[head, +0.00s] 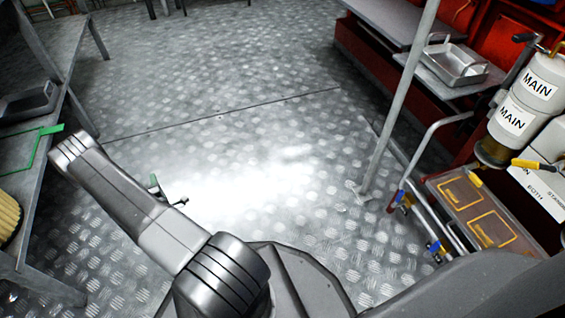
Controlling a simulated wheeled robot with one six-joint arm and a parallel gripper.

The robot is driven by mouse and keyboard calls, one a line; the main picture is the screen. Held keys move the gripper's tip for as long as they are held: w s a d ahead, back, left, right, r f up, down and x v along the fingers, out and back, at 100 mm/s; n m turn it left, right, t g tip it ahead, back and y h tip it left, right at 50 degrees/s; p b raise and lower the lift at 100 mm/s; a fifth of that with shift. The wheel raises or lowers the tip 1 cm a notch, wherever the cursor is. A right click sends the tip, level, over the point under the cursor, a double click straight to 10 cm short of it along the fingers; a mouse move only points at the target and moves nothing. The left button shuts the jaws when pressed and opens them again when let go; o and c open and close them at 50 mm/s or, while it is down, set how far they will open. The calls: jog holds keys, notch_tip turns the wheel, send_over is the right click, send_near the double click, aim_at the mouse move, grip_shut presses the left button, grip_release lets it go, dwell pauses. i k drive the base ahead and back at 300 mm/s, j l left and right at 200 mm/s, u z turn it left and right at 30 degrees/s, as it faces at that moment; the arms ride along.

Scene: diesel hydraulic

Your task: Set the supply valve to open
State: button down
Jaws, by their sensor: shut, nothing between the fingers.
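No part is labelled as the supply valve, so I cannot tell which fitting it is. A yellow lever (527,164) sticks out beside the white canisters marked MAIN (513,118) at the right. Small blue and yellow fittings show on the pipes lower down, one (405,199) near the post's foot and another (435,246) further down. They are too small to tell their settings. My arm reaches up to the left, away from them. Only small tips of my gripper (167,193) show past the arm, over the floor. It is shut and empty, and the rest is hidden.
A grey post (398,105) and a bent rail (428,138) stand before the pipes. A brown panel with yellow outlines (475,212) lies beneath the canisters. A metal tray (455,65) rests on the right bench. A table (60,165) stands left. The middle floor (250,150) is clear.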

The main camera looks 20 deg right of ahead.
aim_at(398, 202)
jog(key=i+z, duration=0.15)
jog(key=z, duration=0.25)
jog(key=i+j+z, duration=0.15)
jog(key=z, duration=0.2)
jog(key=i+j+z, duration=0.1)
jog(key=z, duration=0.3)
jog(key=i+j+z, duration=0.1)
jog(key=z, duration=0.25)
jog(key=j+z, duration=0.15)
jog(key=z, duration=0.3)
jog(key=j+z, duration=0.2)
jog(key=z, duration=0.25)
jog(key=j+z, duration=0.2)
jog(key=z, duration=0.3)
jog(key=j+z, duration=0.2)
jog(key=z, duration=0.25)
